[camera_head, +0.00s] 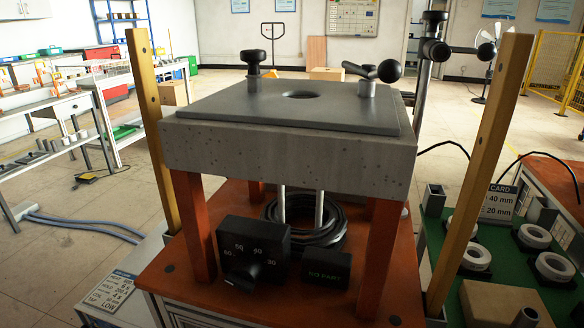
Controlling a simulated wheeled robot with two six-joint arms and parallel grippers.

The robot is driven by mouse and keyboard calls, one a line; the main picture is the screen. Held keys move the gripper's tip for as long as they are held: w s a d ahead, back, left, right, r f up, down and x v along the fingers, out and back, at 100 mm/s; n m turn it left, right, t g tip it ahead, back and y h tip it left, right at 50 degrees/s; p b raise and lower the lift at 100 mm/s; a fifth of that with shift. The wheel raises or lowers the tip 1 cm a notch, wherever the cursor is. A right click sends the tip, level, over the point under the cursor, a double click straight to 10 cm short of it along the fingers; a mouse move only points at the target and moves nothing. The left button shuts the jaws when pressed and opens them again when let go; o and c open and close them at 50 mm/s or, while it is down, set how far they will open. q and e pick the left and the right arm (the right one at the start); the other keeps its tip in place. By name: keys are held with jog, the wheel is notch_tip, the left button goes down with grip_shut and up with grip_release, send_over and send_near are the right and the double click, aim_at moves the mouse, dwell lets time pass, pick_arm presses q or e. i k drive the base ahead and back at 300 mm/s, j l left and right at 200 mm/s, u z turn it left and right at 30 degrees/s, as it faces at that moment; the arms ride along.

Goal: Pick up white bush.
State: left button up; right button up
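Several white ring-shaped bushes sit on dark square blocks at the right. One white bush (534,236) is at the back, one (475,257) is left of it and nearer, and one (555,267) is at the front right. Another white ring behind the right wooden post is partly hidden. The bushes stand on a green surface (436,236) beside the heater. Neither of my grippers shows in the head view, so whether they are open or shut is not visible.
The induction heater (290,150), with a grey slab top on orange legs, fills the middle. Tall wooden posts (153,120) (485,170) flank it. A black dial box (254,252) is at its front. A cardboard-coloured box (500,302) lies in front of the bushes.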

aim_at(472, 259)
jog(key=k+l+u, duration=0.15)
jog(key=k, duration=0.3)
jog(key=k+l+u, duration=0.15)
jog(key=k+l, duration=0.15)
jog(key=k, duration=0.2)
jog(key=k+l+u, duration=0.15)
jog(key=k, duration=0.35)
